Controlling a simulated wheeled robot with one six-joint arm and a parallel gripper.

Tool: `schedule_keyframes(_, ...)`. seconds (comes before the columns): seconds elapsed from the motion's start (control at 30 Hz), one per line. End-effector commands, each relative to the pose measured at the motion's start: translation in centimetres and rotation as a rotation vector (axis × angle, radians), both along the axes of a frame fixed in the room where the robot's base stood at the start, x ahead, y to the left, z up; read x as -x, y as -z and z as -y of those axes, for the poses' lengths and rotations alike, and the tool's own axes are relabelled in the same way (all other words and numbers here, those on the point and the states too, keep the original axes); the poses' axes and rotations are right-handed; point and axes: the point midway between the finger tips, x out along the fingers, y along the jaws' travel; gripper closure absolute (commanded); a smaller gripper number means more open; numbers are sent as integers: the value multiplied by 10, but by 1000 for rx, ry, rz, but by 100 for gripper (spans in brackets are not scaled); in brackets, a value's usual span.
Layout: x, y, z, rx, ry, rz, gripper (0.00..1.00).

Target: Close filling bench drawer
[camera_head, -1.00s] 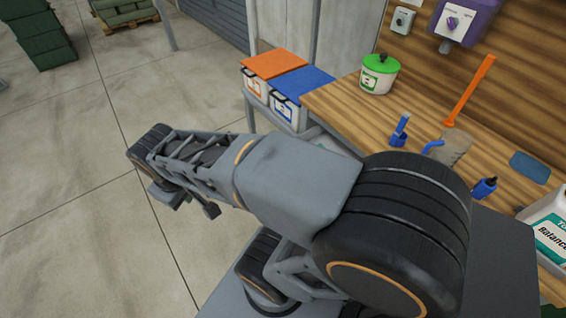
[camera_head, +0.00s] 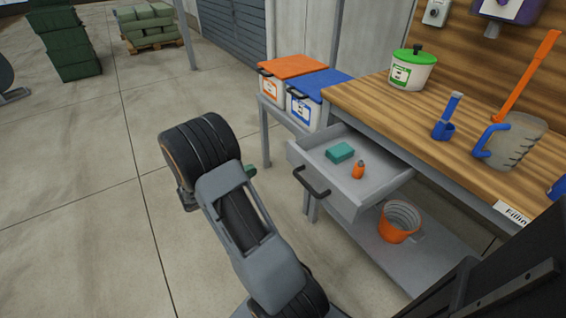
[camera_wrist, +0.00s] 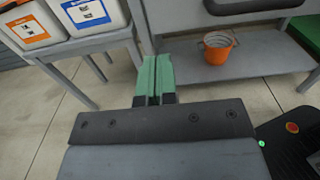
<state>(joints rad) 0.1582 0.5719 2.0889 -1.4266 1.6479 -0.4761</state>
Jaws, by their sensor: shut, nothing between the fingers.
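The filling bench drawer (camera_head: 376,188) is pulled out from under the wooden bench top in the head view. Its dark bar handle (camera_head: 311,182) is on the grey front; the handle also shows at the top of the wrist view (camera_wrist: 252,6). A green block (camera_head: 340,152) and a small orange bottle (camera_head: 358,170) lie in the drawer. My gripper's green fingers (camera_wrist: 155,78) are together and empty in the wrist view. In the head view my gripper (camera_head: 251,170) is mostly hidden behind my wrist, left of the handle and apart from it.
The wooden bench top (camera_head: 400,107) carries a green-lidded pot (camera_head: 412,72) and a scoop-like jug (camera_head: 515,140). Orange-lidded (camera_head: 290,68) and blue-lidded (camera_head: 318,88) bins stand on a side stand. An orange bucket (camera_head: 397,224) sits on the lower shelf.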

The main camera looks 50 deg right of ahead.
Motion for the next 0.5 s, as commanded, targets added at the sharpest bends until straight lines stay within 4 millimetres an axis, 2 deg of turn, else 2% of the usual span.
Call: schedule_keyframes(0.5, 30, 1, 88, -1, 3, 1, 100)
